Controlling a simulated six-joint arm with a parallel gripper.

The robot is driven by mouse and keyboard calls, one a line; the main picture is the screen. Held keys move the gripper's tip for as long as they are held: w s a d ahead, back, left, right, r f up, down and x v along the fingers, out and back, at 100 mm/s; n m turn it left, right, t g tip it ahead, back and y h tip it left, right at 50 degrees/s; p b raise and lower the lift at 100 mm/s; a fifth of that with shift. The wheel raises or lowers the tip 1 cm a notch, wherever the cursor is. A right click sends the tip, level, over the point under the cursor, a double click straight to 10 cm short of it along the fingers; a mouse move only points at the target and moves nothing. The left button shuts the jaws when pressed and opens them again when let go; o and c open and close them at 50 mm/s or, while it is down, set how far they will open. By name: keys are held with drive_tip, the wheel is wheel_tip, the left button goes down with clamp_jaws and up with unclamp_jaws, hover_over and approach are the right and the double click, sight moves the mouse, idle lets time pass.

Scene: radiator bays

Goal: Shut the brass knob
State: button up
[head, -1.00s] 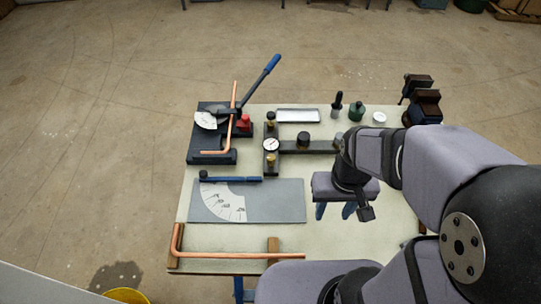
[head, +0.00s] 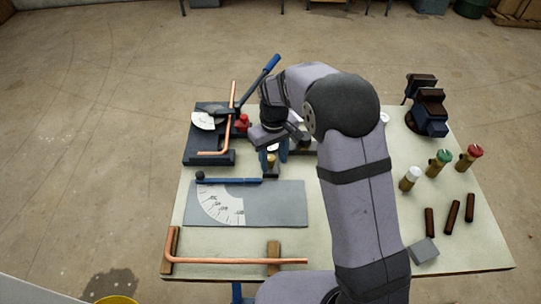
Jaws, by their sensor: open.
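A dark manifold block (head: 271,172) lies mid-table, mostly hidden by my arm. A small brass knob (head: 271,160) shows at its near end, just below my gripper in the picture. The gauge and the other knobs of the manifold are hidden behind my gripper and arm.
A pipe bender (head: 210,147) with a raised blue-tipped lever stands close on the left. A protractor plate (head: 265,203) and a copper pipe (head: 220,261) lie nearer. Capped brass fittings (head: 439,165), dark rods (head: 452,215) and a vise (head: 428,110) are at the right.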

sight(271, 158)
drive_tip(key=w+r+n, duration=0.2)
drive_tip(key=r, duration=0.1)
drive_tip(key=w+a+r+n, duration=0.1)
drive_tip(key=w+r, duration=0.1)
drive_tip(key=shift+a+r+t, duration=0.1)
drive_tip(key=shift+r+t, duration=0.1)
drive_tip(key=shift+t, duration=0.1)
drive_tip(key=shift+s+n, duration=0.35)
drive_tip(key=shift+n, duration=0.15)
drive_tip(key=shift+s+n, duration=0.1)
drive_tip(key=shift+n, duration=0.4)
drive_tip(key=shift+f, duration=0.1)
drive_tip(key=shift+f+p, duration=1.3)
drive_tip(key=shift+f, duration=2.3)
drive_tip(key=c, duration=1.1)
